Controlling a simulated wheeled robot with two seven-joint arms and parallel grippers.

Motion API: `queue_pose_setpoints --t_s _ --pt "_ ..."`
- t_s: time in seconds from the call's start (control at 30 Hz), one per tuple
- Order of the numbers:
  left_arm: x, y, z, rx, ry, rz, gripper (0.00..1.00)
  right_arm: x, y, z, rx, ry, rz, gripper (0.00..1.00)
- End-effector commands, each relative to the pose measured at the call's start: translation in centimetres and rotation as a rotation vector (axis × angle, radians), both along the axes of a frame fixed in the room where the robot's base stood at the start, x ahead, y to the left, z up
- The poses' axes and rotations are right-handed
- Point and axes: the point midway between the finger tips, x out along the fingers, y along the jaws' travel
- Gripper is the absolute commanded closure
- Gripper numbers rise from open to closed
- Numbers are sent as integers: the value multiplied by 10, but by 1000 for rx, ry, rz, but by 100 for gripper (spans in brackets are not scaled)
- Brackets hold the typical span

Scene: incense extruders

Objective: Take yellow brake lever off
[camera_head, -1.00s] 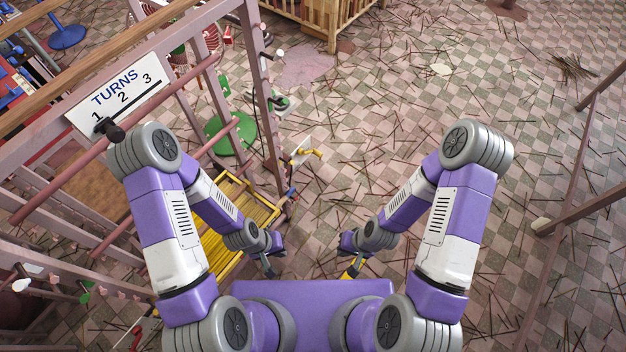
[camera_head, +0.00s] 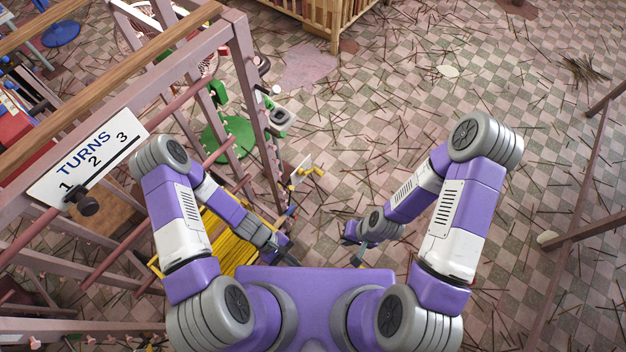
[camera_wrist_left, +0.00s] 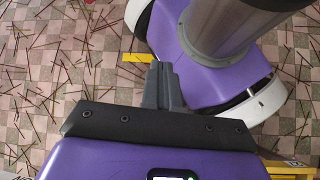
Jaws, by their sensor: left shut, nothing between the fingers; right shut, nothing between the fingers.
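A small yellow lever (camera_head: 311,171) sticks out from a white plate at the right side of the pink frame in the head view. I take it for the brake lever. My left gripper (camera_head: 291,260) is shut and empty, below the lever in the picture and apart from it. Its closed fingers also show in the left wrist view (camera_wrist_left: 161,84), pointing toward my base with nothing between them. My right gripper (camera_head: 356,258) is shut and empty over the floor, to the lower right of the lever and apart from it.
The pink frame (camera_head: 243,75) with a TURNS sign (camera_head: 85,160) fills the left side. A yellow slatted rack (camera_head: 228,238) stands beside my left forearm. A wooden crib (camera_head: 335,35) is at the back. The checkered floor on the right is open, strewn with thin sticks.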

Motion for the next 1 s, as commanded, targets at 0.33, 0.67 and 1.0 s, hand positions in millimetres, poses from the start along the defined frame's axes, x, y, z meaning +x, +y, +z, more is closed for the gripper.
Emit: queue_pose_setpoints --t_s 0.33,0.67,1.0 --pt "93 -50 -15 -540 278 835 100 1 0 9 0 -2 -1 100" --pt "174 12 -45 -788 110 1428 100 1 0 13 0 -2 -1 100" --pt "206 4 -52 -807 78 1486 100 1 0 4 0 -2 -1 100"
